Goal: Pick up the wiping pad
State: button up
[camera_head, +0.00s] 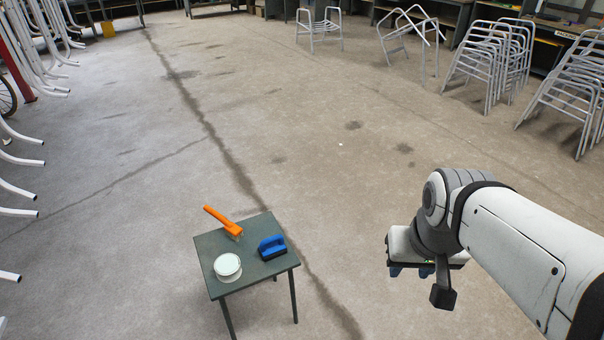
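The wiping pad appears to be the blue block with a handle and a dark underside (271,247). It lies on the right part of a small dark green table (246,263) at the lower middle of the head view. My gripper (411,271) hangs at the end of my arm, to the right of the table and clear of the pad. Only small blue parts of its fingers show below the wrist, so I cannot see whether it is open or shut.
An orange-handled tool (223,220) and a round white-topped container (228,266) share the tabletop with the pad. Metal chair frames (487,56) stand at the back right. White bent tubes (18,188) line the left edge. The concrete floor around the table is clear.

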aim_at(274, 247)
jog(key=u, duration=0.1)
jog(key=i, duration=0.9)
jog(key=u, duration=0.55)
